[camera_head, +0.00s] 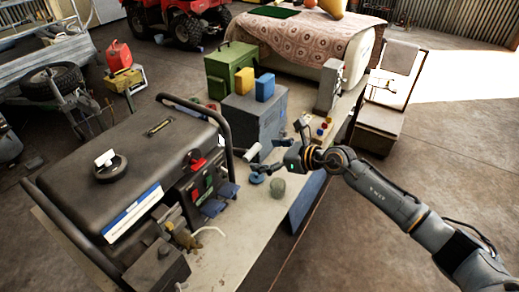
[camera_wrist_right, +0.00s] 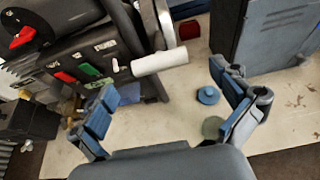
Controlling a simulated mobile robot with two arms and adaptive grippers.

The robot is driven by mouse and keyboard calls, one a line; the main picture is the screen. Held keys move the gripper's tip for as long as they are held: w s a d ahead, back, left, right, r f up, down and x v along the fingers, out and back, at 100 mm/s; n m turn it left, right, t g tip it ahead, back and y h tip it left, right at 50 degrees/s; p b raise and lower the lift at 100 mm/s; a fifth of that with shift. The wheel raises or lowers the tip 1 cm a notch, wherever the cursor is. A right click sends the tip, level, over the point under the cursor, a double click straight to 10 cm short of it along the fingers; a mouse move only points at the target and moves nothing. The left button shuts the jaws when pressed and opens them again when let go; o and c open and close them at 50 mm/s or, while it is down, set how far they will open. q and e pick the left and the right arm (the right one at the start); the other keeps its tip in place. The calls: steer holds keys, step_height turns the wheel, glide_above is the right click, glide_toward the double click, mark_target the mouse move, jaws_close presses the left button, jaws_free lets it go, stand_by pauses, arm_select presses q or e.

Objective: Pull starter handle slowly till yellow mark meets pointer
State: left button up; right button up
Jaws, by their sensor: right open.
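The generator (camera_head: 125,165), dark with a tube frame, stands on the bench at left. A white cylindrical grip, which looks like the starter handle (camera_head: 252,151), sticks out from its right side. It also shows in the right wrist view (camera_wrist_right: 160,63), lying roughly level. My right gripper (camera_head: 268,158) is open and empty, close to the handle. In the right wrist view its fingers (camera_wrist_right: 165,85) are spread, with the handle ahead between them. I cannot make out a yellow mark or a pointer. My left gripper is not in view.
A grey box (camera_head: 254,118) with yellow and blue packs on top stands behind the gripper. A blue round item (camera_head: 257,178) and a grey-green cylinder (camera_head: 278,187) sit on the bench (camera_head: 240,245) below it. Open floor lies right of the bench.

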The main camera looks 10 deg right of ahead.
steer(key=shift+x, duration=1.2)
steer(key=shift+s+d, duration=0.1)
steer(key=c, duration=0.9)
steer(key=shift+s+d+r, duration=0.25)
steer(key=shift+s+r, duration=0.05)
steer(key=shift+s, duration=0.2)
steer(key=c, duration=1)
jaws_close()
steer(key=shift+w+a, duration=0.1)
steer(key=shift+f, duration=0.1)
